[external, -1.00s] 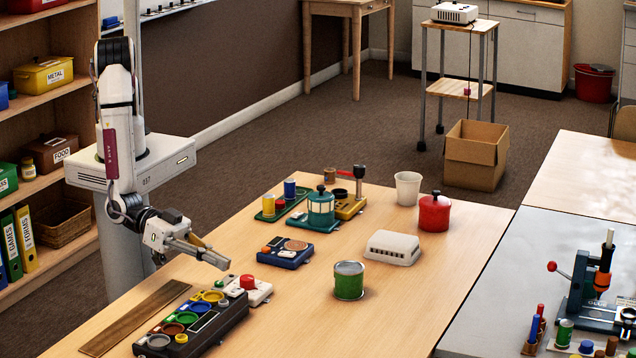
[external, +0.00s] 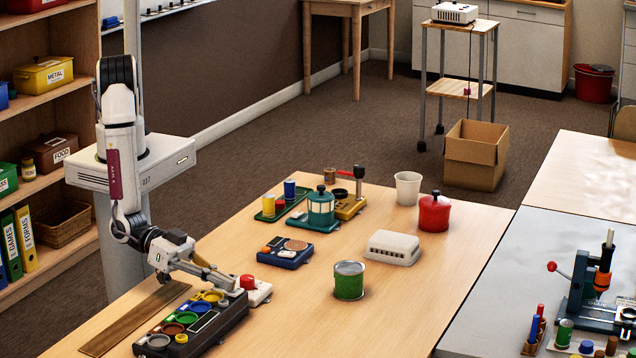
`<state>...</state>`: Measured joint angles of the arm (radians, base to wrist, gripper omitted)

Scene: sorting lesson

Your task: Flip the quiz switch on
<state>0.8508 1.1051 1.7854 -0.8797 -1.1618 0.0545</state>
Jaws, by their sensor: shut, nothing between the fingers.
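A black quiz-like panel (external: 222,328) with several coloured round pads lies on the near end of the wooden table. A small white box with a red knob (external: 248,282) stands just beyond its far right end. I cannot tell for sure which of these bears the quiz switch; no lever or its position is clear at this size. My gripper (external: 236,288) is shut and empty. It points down and right at the far end of the black panel, close to the white box, and covers part of both. Whether it touches either is not clear.
A wooden strip (external: 135,318) lies left of the panel. A blue device (external: 285,252), a green can (external: 349,281) and a white vented box (external: 392,248) stand farther along. The table's right side (external: 430,285) is clear.

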